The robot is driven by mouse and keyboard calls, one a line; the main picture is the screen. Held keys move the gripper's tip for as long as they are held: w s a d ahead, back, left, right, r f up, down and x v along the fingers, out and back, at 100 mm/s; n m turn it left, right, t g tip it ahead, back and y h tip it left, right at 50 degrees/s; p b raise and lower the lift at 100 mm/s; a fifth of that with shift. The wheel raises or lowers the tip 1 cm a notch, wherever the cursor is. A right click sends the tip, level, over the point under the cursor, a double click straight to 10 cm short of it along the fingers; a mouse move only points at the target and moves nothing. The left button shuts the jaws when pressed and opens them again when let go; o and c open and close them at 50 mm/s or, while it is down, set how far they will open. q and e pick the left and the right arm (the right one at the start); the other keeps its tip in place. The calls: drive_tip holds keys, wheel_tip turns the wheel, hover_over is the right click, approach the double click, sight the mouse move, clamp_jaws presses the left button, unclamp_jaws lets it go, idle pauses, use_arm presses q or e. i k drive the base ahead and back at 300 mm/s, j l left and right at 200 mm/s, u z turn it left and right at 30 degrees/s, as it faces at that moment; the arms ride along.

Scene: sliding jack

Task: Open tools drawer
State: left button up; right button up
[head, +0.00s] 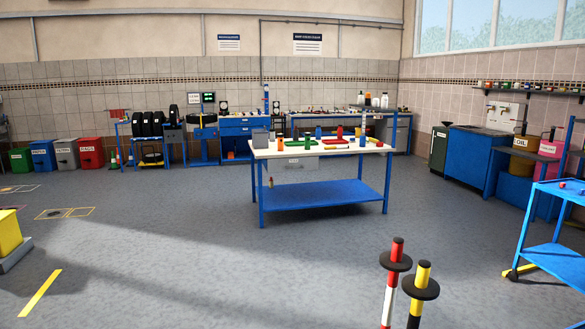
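A workbench (320,150) with a pale top and blue legs stands in mid-room, some way ahead. Under its top, left of the middle, hangs a light grey drawer (298,165) with a small label too small to read. The drawer's front faces me and seems shut under the top. A blue cabinet (237,130) with drawers stands farther back at the wall; its labels cannot be read. Neither of my grippers shows in the head view.
Two striped posts with black discs, one red (397,263) and one yellow (421,288), stand close at front right. A blue cart (555,250) is at the right edge, a yellow block (10,232) at the left. Grey floor (190,240) lies open before the bench.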

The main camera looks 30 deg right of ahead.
sight(310, 163)
drive_tip(key=i+z, duration=0.2)
drive_tip(key=i, duration=0.75)
drive_tip(key=i+z, duration=0.2)
drive_tip(key=i, duration=0.75)
drive_tip(key=i+z, duration=0.1)
drive_tip(key=i, duration=0.65)
drive_tip(key=i+z, duration=0.1)
drive_tip(key=i, duration=0.6)
drive_tip(key=i+j+z, duration=0.15)
drive_tip(key=i, duration=0.6)
drive_tip(key=i+j+z, duration=0.1)
drive_tip(key=i, duration=0.6)
drive_tip(key=i+z, duration=0.25)
drive_tip(key=i, duration=0.5)
drive_tip(key=i+j+z, duration=0.1)
drive_tip(key=i+z, duration=0.15)
drive_tip(key=i, duration=0.5)
drive_tip(key=i+z, duration=0.3)
drive_tip(key=i, duration=0.25)
drive_tip(key=i+j+z, duration=0.3)
drive_tip(key=i, duration=0.2)
drive_tip(key=i+j+z, duration=0.3)
drive_tip(key=i, duration=0.2)
